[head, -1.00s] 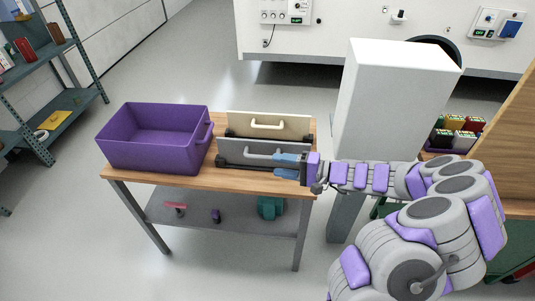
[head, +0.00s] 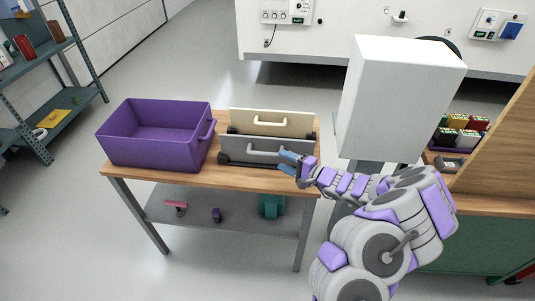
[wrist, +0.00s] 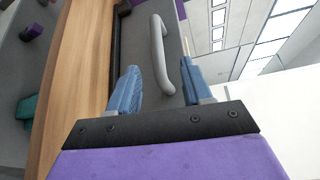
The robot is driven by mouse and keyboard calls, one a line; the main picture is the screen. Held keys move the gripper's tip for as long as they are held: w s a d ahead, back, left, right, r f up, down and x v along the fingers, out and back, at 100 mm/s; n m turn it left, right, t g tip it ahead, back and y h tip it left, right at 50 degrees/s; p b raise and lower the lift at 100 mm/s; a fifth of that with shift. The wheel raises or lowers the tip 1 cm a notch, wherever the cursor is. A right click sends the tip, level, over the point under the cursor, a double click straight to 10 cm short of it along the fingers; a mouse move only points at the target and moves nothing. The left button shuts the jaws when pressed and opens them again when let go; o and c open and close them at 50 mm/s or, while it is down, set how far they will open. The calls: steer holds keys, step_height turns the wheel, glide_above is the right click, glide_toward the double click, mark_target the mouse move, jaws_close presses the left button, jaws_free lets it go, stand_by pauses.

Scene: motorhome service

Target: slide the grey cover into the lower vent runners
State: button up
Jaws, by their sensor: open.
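The grey cover (head: 236,146) stands upright on the wooden bench, in front of a beige cover (head: 241,119). Its grey bar handle (head: 262,153) faces me. My gripper (head: 284,157) is open and empty at the right end of the grey cover. In the wrist view, the blue fingers of my gripper (wrist: 160,68) are spread, with the grey handle (wrist: 158,45) in the gap between them in the picture. Whether they touch it cannot be told. The grey cover also shows behind the handle (wrist: 137,35). I cannot make out the lower vent runners.
A purple bin (head: 155,150) fills the bench's left side. A tall white box (head: 395,100) stands right of the bench, close to my arm. A white wall with service panels (head: 288,12) is at the back. A wooden panel (head: 505,150) is at right; shelves (head: 50,75) are at left.

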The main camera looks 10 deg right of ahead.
mark_target(272, 153)
steer(key=shift+w+a+f, duration=0.1)
steer(key=shift+w+a, duration=0.3)
steer(key=shift+a, duration=0.15)
steer(key=shift+w+a+f, duration=0.1)
steer(key=shift+w+a, duration=0.25)
steer(key=shift+a, duration=0.2)
steer(key=w, duration=0.1)
steer(key=w+b, duration=0.1)
steer(key=w+f, duration=0.1)
steer(key=shift+d, duration=0.35)
steer(key=w+a, duration=0.1)
steer(key=w+a+b, duration=0.1)
steer(key=shift+a, duration=0.4)
steer(key=shift+d, duration=0.65)
steer(key=c, duration=0.7)
steer(key=shift+a, duration=0.2)
jaws_close()
steer(key=shift+s+a, duration=0.1)
steer(key=shift+a, duration=0.1)
